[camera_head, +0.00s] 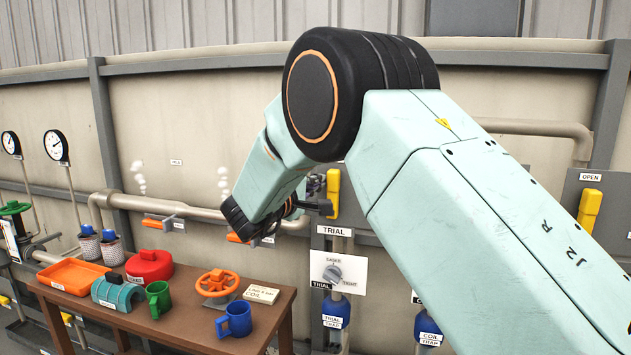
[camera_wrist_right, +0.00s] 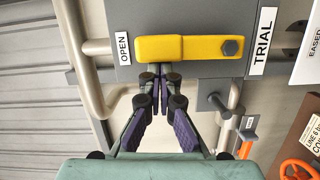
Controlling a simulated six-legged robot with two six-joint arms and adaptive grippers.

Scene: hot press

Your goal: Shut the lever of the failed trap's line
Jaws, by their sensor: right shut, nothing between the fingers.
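A yellow lever (camera_wrist_right: 185,48) on a grey plate lies along the line toward the OPEN label (camera_wrist_right: 123,48), with its pivot bolt at the TRIAL (camera_wrist_right: 263,40) end. In the head view the lever (camera_head: 333,188) stands upright above the TRIAL label (camera_head: 334,231), partly hidden by my arm. My right gripper (camera_wrist_right: 159,82) is shut and empty, its fingertips at the lever's edge near the OPEN end; I cannot tell whether they touch. Below the lever are a dial (camera_head: 334,273) and a blue trial trap (camera_head: 336,308). My left gripper is not in view.
A second yellow lever (camera_head: 589,208) points toward its OPEN label at right, and a blue coil trap (camera_head: 428,325) hangs low. A wooden table (camera_head: 190,322) holds mugs, an orange tray and a valve wheel. A dark peg (camera_wrist_right: 220,101) sticks out beside my right gripper. Steam puffs show at left.

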